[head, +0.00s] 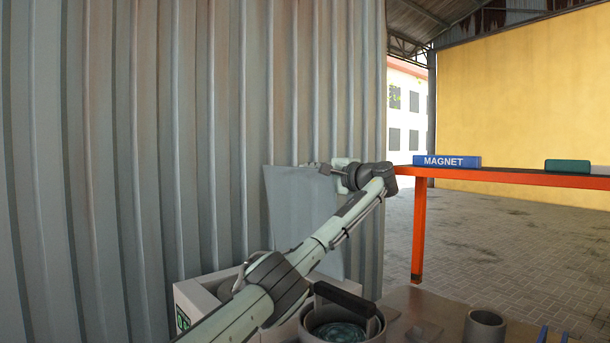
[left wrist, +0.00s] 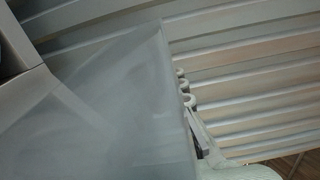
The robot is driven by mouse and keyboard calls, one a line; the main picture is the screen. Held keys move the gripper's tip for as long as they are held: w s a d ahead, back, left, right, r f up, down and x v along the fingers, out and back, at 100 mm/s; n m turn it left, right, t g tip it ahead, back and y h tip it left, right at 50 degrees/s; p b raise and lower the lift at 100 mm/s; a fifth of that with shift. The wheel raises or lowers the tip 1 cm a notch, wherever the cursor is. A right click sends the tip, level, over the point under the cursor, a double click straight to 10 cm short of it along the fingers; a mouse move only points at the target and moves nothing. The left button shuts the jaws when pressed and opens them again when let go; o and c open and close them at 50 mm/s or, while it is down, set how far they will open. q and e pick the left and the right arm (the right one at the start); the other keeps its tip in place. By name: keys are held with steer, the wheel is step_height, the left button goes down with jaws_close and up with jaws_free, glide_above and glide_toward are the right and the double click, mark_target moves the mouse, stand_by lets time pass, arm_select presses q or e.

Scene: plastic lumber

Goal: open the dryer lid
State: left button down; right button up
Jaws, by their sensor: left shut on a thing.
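The dryer (head: 205,290) is a pale box against the corrugated wall, partly hidden behind my left arm. Its lid, a flat grey panel (head: 297,215), stands raised and close to upright behind the box. My left gripper (head: 325,169) is at the upper right edge of the lid and is shut on it. In the left wrist view the lid (left wrist: 100,105) fills the left half, and the gripper (left wrist: 188,100) shows along its right edge. The fingertips are partly hidden by the panel. My right gripper is in neither view.
The corrugated metal wall (head: 140,130) is close behind the lid. A round pot with a black handle (head: 345,298) and a grey cup (head: 484,326) stand at front right. An orange-legged table (head: 510,177) holds a blue MAGNET box (head: 446,161). Paved floor is clear beyond.

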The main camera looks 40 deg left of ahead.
arm_select(q)
steer(key=c, duration=1.6)
jaws_free()
steer(key=shift+o, duration=0.2)
steer(key=d, duration=0.7)
steer(key=shift+s+d, duration=0.3)
steer(key=shift+s, duration=0.05)
